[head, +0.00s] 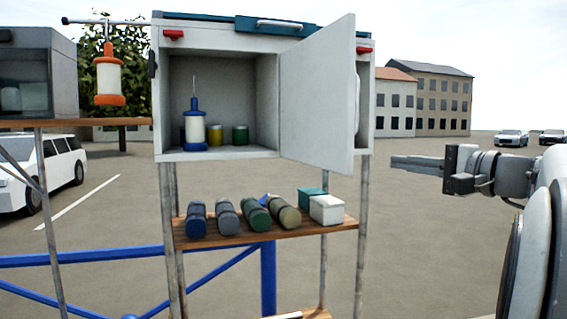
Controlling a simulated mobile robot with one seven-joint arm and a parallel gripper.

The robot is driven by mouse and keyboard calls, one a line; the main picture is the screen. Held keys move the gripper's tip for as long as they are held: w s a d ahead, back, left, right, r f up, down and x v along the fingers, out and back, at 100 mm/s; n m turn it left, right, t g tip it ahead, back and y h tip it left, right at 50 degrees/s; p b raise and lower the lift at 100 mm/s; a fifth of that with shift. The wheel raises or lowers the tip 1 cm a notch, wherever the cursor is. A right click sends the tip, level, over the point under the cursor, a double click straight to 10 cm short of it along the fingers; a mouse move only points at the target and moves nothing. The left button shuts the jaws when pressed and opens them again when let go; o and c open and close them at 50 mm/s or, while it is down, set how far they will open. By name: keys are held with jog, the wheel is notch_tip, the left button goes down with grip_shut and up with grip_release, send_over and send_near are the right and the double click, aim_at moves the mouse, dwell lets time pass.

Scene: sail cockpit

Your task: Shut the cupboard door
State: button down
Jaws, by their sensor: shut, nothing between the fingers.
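The cupboard (270,42) is a light grey box on thin metal legs, in the middle of the head view. The door hides the right part of the inside. A handle shows at the door's right edge. Inside stand a blue and white lantern-like item (195,130), a yellow can (215,134) and a green can (240,135). My gripper (392,162) is shut and empty, to the right of the door and apart from it, pointing left.
A wooden shelf (240,236) below the cupboard holds several dark rolls, a teal box (311,198) and a white box (327,209). An orange lantern (108,80) hangs at the left beside another grey cabinet (40,70). Open pavement lies between the door and my gripper.

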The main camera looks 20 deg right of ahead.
aim_at(350, 160)
jog(key=w+a+p, duration=0.1)
jog(key=w+a, duration=0.2)
jog(key=w, duration=0.1)
jog(key=w+a+p, duration=0.1)
jog(key=w+a, duration=0.3)
dwell(0.5)
